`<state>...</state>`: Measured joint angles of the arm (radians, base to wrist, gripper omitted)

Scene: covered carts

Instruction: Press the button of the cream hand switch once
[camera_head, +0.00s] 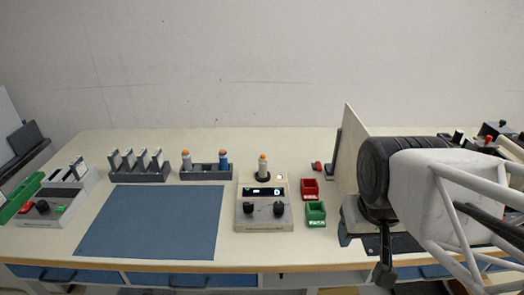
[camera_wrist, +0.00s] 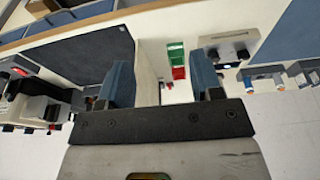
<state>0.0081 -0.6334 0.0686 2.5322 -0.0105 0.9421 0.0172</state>
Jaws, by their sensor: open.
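What looks like the cream hand switch (camera_head: 263,167), with an orange button on top, stands upright at the back of the cream control box (camera_head: 263,225). A paler whitish hand switch (camera_head: 186,163) and a blue one (camera_head: 223,161) stand in a grey rack (camera_head: 205,173) to its left. My gripper (camera_wrist: 162,82) is open and empty, its two blue-grey fingertips apart in the wrist view. In the head view my arm is at the right, well away from the cream switch. The control box also shows in the wrist view (camera_wrist: 228,46), right of the fingers.
A red bin (camera_head: 310,189) and a green bin (camera_head: 316,214) stand right of the control box. An upright cream panel (camera_head: 347,150) stands between them and my arm. A blue mat (camera_head: 155,222) lies clear at left. A rack with several upright pieces (camera_head: 139,166) is behind it.

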